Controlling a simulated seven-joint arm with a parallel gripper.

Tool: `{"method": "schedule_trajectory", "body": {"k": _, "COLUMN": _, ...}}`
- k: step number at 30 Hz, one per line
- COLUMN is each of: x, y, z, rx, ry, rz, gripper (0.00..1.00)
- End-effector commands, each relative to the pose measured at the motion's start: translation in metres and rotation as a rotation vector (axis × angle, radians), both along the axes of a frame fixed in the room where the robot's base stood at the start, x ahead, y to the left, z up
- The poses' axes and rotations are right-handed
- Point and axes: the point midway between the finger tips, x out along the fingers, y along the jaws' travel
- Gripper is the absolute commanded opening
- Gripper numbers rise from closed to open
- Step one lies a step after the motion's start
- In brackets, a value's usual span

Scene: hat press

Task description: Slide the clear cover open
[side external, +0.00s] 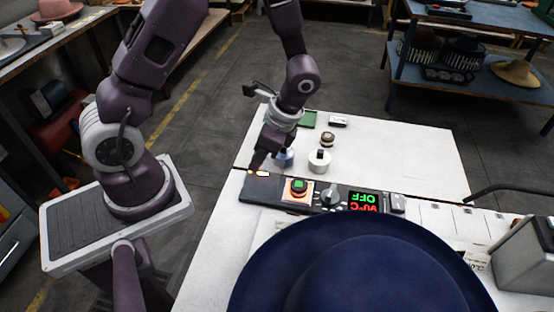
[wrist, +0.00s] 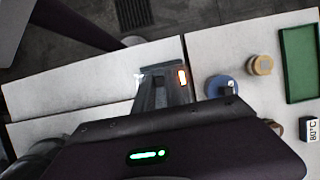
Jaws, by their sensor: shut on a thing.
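The dark control panel (side external: 328,197) lies along the near part of the white table. A green square button (side external: 298,185) sits on an orange plate near its left end. I cannot make out the clear cover's edges in either view. My gripper (side external: 256,166) points down at the panel's left end, left of the green button, beside a small glowing orange and white part (side external: 263,174). The wrist view shows my gripper (wrist: 165,80) with the orange glow (wrist: 182,77) close to its fingers. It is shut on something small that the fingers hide.
A blue round piece (side external: 284,157) stands close by my gripper, with a white knobbed cylinder (side external: 319,161) and a brown-topped piece (side external: 327,138) farther right. A black dial (side external: 331,196) and a lit display (side external: 364,202) are on the panel. A large blue hat (side external: 362,268) fills the foreground.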

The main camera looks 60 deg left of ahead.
Motion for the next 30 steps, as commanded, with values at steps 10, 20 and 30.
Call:
{"method": "schedule_trajectory", "body": {"k": 10, "x": 0.0, "y": 0.002, "z": 0.001, "rx": 0.001, "ry": -0.004, "rz": 0.0, "gripper": 0.2}}
{"method": "schedule_trajectory", "body": {"k": 20, "x": -0.001, "y": 0.001, "z": 0.0, "rx": 0.0, "ry": -0.001, "rz": 0.0, "gripper": 0.36}}
{"method": "schedule_trajectory", "body": {"k": 30, "x": 0.014, "y": -0.013, "z": 0.049, "rx": -0.001, "ry": -0.006, "rz": -0.001, "gripper": 0.36}}
